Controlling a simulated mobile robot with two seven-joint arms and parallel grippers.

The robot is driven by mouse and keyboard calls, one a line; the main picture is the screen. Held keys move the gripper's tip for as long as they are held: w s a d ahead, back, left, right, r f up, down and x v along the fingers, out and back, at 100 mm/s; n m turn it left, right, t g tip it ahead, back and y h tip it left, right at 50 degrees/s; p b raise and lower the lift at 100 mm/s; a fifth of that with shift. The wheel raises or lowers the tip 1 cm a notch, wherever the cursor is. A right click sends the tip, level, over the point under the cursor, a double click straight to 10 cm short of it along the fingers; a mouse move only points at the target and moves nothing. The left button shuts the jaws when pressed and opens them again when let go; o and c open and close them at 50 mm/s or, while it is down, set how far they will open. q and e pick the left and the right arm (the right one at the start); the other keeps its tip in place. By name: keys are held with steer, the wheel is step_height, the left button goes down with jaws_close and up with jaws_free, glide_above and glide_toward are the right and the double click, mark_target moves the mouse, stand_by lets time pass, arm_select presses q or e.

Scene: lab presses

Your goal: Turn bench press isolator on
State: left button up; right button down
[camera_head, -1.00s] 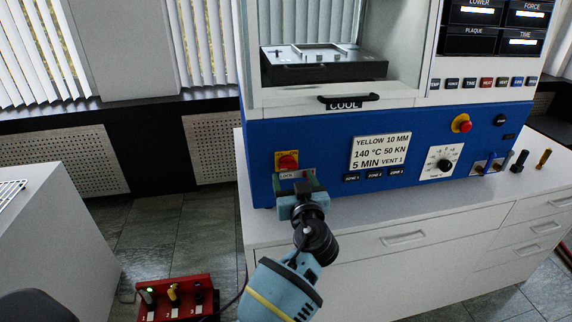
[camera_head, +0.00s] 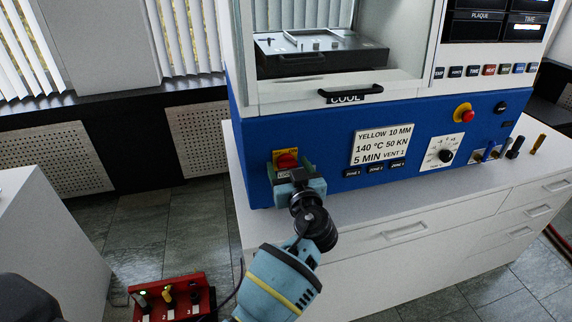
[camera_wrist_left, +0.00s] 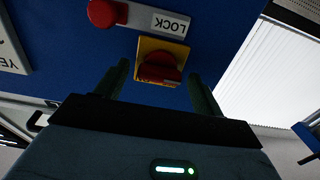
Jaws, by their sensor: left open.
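The isolator is a red rotary knob (camera_head: 286,160) on a yellow plate, on the left of the blue press front. In the left wrist view the red knob (camera_wrist_left: 158,68) shows between my left fingers, with the yellow plate (camera_wrist_left: 150,45) behind it. My left gripper (camera_head: 294,173) is open, just in front of and below the knob. I cannot tell whether the fingers touch it. A LOCK label (camera_wrist_left: 171,24) and a round red part (camera_wrist_left: 103,13) sit beside the isolator; the gripper mostly hides them in the head view. My right gripper is not in view.
A sign (camera_head: 380,147) and small zone labels are right of the isolator. A red emergency button (camera_head: 466,115) and a dial (camera_head: 443,154) lie farther right. The press stands on a white cabinet (camera_head: 400,250). A red box (camera_head: 172,298) sits low at the left.

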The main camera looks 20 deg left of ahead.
arm_select(q)
steer(key=shift+s+d, duration=0.1)
steer(key=shift+d, duration=0.05)
steer(key=shift+c, duration=0.5)
steer(key=c, duration=0.9)
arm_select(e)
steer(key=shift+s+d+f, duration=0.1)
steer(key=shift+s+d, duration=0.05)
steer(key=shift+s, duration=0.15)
